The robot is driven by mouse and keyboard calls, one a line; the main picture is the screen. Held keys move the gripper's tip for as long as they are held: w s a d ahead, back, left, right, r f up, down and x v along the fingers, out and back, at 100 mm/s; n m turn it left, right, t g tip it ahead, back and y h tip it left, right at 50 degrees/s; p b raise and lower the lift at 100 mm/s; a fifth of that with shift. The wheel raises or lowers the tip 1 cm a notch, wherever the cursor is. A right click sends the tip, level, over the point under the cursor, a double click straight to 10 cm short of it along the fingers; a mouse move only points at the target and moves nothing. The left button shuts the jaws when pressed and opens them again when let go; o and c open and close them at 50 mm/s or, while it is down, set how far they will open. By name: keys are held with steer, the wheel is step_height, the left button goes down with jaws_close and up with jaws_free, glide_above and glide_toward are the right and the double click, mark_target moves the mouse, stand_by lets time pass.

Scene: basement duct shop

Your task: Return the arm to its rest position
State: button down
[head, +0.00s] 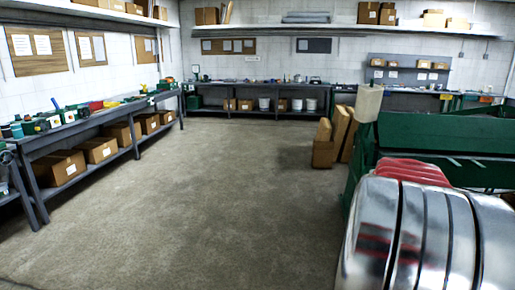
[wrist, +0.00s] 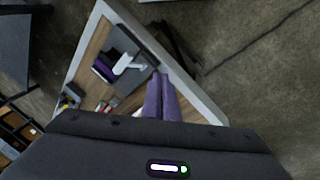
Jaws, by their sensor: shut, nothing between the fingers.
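My gripper (wrist: 160,77) shows in the wrist view as two purple fingers lying side by side, pointing up the picture from a dark wrist body with a small lit indicator. The fingers are together with nothing between them. They stand out against a pale-edged, wood-coloured surface (wrist: 92,58), which carries a dark panel and a white object (wrist: 128,63). I cannot tell how far the fingers are from that surface. My arm and gripper do not show in the head view.
In the head view, a long bench (head: 85,127) with boxes below runs along the left wall. Another bench (head: 258,83) stands at the back. Shiny rounded metal ducts (head: 412,235) and a green frame (head: 440,135) fill the right. The concrete floor (head: 190,195) between is clear.

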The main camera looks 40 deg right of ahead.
steer(key=w+a+r+n+t+h, duration=0.1)
steer(key=w+a+n+t, duration=0.1)
steer(key=w+a+n, duration=0.7)
steer(key=w+a+n+t, duration=0.3)
steer(key=w+a, duration=0.2)
steer(key=a, duration=0.7)
steer(key=a+r+n+t+y, duration=0.2)
steer(key=a+n, duration=0.6)
steer(key=a, duration=1.4)
steer(key=shift+r+t, duration=0.6)
steer(key=shift+t, duration=0.3)
